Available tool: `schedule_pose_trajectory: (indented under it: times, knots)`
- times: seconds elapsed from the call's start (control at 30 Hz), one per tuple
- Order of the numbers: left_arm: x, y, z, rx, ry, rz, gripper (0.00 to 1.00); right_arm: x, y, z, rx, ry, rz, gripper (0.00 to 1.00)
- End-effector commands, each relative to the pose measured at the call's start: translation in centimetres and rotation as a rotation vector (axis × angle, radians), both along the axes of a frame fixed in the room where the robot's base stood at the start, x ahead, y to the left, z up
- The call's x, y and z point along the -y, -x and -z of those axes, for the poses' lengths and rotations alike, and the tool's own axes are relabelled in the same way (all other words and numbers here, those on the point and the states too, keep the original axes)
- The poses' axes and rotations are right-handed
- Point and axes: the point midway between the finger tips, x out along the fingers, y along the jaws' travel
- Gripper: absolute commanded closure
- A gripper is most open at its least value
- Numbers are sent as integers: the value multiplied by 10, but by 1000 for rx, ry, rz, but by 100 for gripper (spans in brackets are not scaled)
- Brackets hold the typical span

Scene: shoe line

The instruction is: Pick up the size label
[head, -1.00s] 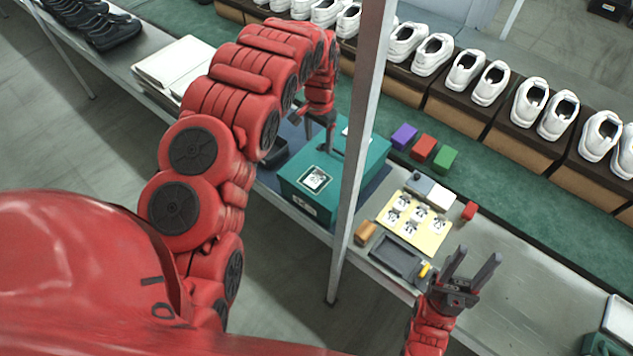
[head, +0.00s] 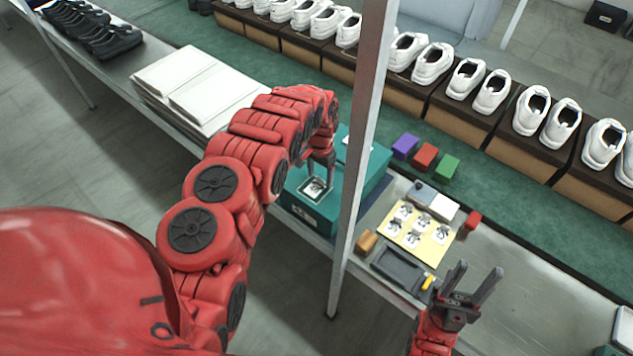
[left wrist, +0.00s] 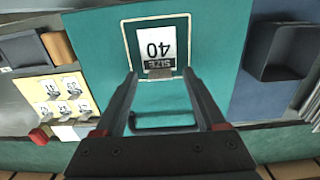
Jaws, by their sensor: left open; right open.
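The size label, white with a black "SIZE" band and the number 40, lies in a white-outlined square on top of the teal box (left wrist: 205,20). In the left wrist view the label (left wrist: 153,45) appears upside down just beyond my left fingertips (left wrist: 159,74), which are spread to either side of its near edge. In the head view my left gripper (head: 318,179) is over the label (head: 315,191), partly covering it; the exact gap is unclear. My left gripper is open and empty. My right gripper (head: 472,283) is open and empty beside the dark tray (head: 398,270).
Purple, red and green blocks (head: 425,156) are behind. A dark open bin (left wrist: 285,52) shows beside the box in the left wrist view.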

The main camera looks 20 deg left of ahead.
Motion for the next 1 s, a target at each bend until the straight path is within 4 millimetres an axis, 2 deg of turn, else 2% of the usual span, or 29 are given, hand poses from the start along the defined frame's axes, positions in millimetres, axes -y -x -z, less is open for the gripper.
schedule_pose_trajectory:
  times: [0.13, 0.33, 0.73, 1.0]
  knots:
    - [0, 1, 7, -2, -2, 0, 28, 0, 0, -4, 0, 0, 0, 50]
    - [0, 0, 8, -1, -1, 0, 28, 0, 0, -3, 0, 0, 0, 50]
    - [0, 1, 8, -1, -1, 0, 100, 0, 0, -3, 0, 0, 0, 50]
    - [0, 1, 8, -1, -1, -1, 100, 0, 0, -3, 0, 0, 0, 50]
